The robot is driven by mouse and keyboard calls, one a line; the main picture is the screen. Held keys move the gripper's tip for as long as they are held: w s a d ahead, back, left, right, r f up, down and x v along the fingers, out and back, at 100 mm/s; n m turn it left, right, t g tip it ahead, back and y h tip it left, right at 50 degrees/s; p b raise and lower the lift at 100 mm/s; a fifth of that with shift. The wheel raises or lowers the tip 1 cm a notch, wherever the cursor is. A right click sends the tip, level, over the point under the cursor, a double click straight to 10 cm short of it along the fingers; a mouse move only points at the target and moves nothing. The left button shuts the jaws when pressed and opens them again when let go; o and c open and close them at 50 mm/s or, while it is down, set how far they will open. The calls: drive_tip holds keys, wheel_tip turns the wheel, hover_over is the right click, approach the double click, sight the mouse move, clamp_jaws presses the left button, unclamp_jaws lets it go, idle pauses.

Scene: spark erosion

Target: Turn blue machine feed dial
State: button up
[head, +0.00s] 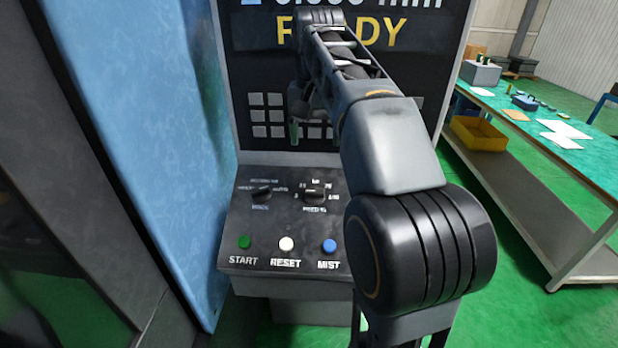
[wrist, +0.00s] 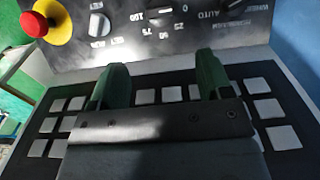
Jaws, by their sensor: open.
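The feed dial (head: 314,193) is the right one of two dark knobs on the control console of the blue machine (head: 135,100) in the head view. Its lettering is too small to read surely, and the pointer setting is unclear. In the wrist view, a numbered scale (wrist: 163,22) shows at the top edge, but the knob itself is not clear. My gripper (head: 300,122) is above and behind the dial, in front of the keypad, partly hidden by my arm. In the wrist view its two green fingers (wrist: 161,78) are apart with nothing between them.
The mode dial (head: 262,193) sits left of the feed dial. Green START (head: 244,242), white RESET (head: 286,244) and blue MIST (head: 329,246) buttons line the front. The wrist view shows a red emergency button (wrist: 35,23) and a grey switch (wrist: 100,25). A workbench (head: 560,150) stands right.

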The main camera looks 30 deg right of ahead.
sight(315, 190)
wheel_tip(315, 190, down, 13)
drive_tip(key=shift+w+d+f+b, duration=0.1)
drive_tip(key=shift+b, duration=0.95)
drive_tip(key=c, duration=0.9)
